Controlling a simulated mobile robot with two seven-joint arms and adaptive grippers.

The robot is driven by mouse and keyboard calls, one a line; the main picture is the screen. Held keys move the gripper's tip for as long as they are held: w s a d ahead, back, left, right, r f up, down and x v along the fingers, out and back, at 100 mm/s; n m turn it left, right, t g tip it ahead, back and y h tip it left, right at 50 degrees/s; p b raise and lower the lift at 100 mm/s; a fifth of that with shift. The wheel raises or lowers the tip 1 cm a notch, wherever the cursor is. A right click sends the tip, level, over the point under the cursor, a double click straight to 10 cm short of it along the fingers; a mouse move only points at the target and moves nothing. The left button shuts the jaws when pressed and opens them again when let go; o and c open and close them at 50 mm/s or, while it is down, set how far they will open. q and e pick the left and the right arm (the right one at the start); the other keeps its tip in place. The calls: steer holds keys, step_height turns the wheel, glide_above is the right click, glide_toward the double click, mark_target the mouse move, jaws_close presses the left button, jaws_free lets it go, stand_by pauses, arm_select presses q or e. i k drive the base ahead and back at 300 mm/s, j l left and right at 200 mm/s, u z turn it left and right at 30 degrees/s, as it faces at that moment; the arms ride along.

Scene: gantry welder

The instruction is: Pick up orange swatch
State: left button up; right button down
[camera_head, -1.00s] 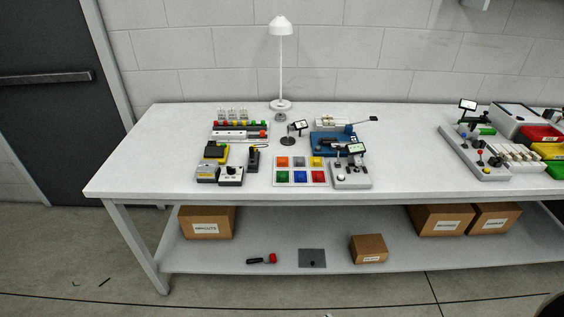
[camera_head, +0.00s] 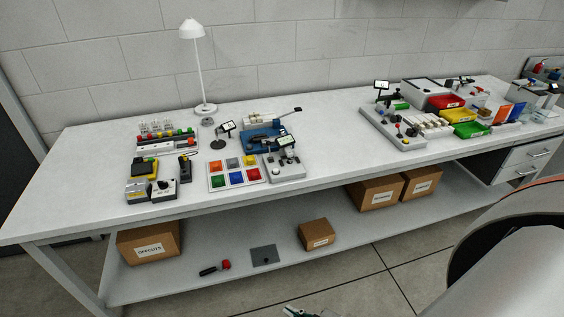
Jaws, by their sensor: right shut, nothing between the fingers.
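The orange swatch (camera_head: 217,167) is a small square in the back left spot of a white swatch tray (camera_head: 237,188) on the workbench. Grey and yellow swatches lie to its right. Blue, green and red swatches fill the front row. My right gripper (camera_head: 299,311) just shows at the bottom edge, mostly cut off by the frame. It is shut and empty, well in front of the bench and far from the swatch. My left gripper is not in view.
A small device (camera_head: 285,167) stands right of the tray, a blue fixture (camera_head: 262,138) behind it, and yellow and grey boxes (camera_head: 145,168) to its left. A white lamp (camera_head: 201,70) stands behind. Cartons (camera_head: 150,241) sit on the lower shelf.

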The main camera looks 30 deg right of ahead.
mark_target(214, 167)
steer(key=i+j+z, duration=0.3)
steer(key=i+j, duration=0.15)
steer(key=j, duration=0.15)
steer(key=i+j+z, duration=0.15)
steer(key=j, duration=0.2)
